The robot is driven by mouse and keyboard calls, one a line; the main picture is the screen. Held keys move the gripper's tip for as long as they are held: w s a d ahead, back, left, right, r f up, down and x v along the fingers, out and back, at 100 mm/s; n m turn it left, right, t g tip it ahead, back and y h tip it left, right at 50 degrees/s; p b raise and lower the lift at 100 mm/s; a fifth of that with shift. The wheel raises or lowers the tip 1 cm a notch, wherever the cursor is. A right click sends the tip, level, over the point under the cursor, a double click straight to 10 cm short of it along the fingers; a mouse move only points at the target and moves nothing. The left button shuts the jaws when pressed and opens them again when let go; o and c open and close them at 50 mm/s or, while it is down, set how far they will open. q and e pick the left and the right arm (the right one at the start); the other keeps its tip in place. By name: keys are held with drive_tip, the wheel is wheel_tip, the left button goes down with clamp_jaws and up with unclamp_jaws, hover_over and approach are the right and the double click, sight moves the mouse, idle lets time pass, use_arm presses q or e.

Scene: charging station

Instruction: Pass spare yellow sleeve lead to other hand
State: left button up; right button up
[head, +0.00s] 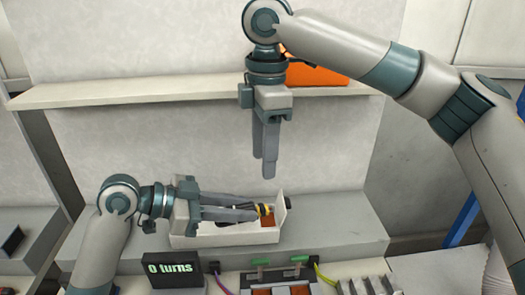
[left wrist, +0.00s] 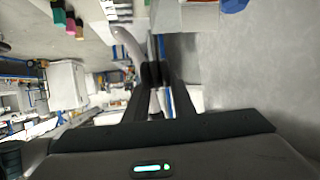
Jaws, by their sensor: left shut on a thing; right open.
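The spare yellow sleeve lead (head: 264,210) shows as a small yellow and black piece at the tips of my left gripper (head: 256,209). The left gripper is shut on it, reaching in from the left over the white tray (head: 205,241). Most of the lead is hidden by the fingers. In the left wrist view the left gripper (left wrist: 154,75) has dark fingers close together; what lies between them is too unclear to name. My right gripper (head: 265,172) points straight down above the tray, open and empty, a short gap above the left fingertips.
The tray stands on a grey ledge (head: 345,235) and also holds an orange-brown piece (head: 268,222). An orange box (head: 317,75) sits on the shelf (head: 185,89) behind the right gripper. A "0 turns" display (head: 172,269) and a terminal unit (head: 280,277) stand in front.

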sight(263, 205)
drive_tip(key=shift+s+a+r, duration=0.1)
drive_tip(key=shift+s+r, duration=0.1)
drive_tip(key=shift+r, duration=0.05)
drive_tip(key=shift+f, duration=0.15)
wheel_tip(263, 205, down, 12)
drive_tip(key=shift+r, duration=0.1)
idle(0.8)
drive_tip(key=c, duration=1.1)
use_arm(q)
drive_tip(key=o, duration=1.1)
use_arm(e)
drive_tip(key=shift+c, duration=0.2)
use_arm(q)
drive_tip(key=shift+o, duration=0.2)
drive_tip(key=v, duration=1.2)
